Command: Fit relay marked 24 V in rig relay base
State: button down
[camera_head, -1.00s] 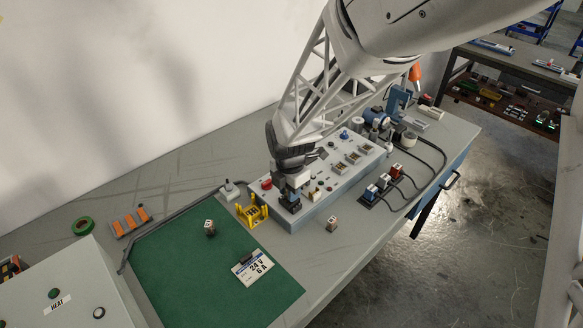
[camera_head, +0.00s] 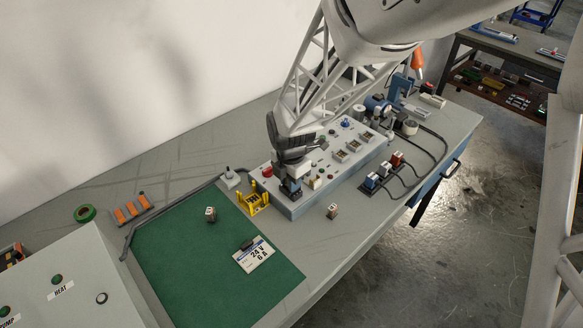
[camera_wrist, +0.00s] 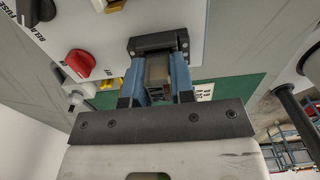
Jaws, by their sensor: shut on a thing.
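My gripper (camera_head: 290,190) is over the near left end of the grey rig panel (camera_head: 322,186). In the wrist view its blue fingers (camera_wrist: 159,88) are shut on a small grey-brown relay (camera_wrist: 158,72). The relay's marking cannot be read. The black relay base (camera_wrist: 158,43) is right at the held relay's far end; I cannot tell how far the relay is in it. A card (camera_head: 254,254) reading 24 V 6 A lies on the green mat. Another small relay-like block (camera_head: 210,213) stands on the mat, and one (camera_head: 332,210) on the bench before the panel.
A yellow holder (camera_head: 253,202) stands just left of the panel. The panel carries a red knob (camera_wrist: 80,65) close to the gripper and several sockets. A black strip with plugs and cables (camera_head: 380,181) lies at right. The green mat (camera_head: 190,270) is mostly clear.

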jog(key=c, duration=0.9)
grip_release()
jog(key=shift+r, duration=3.85)
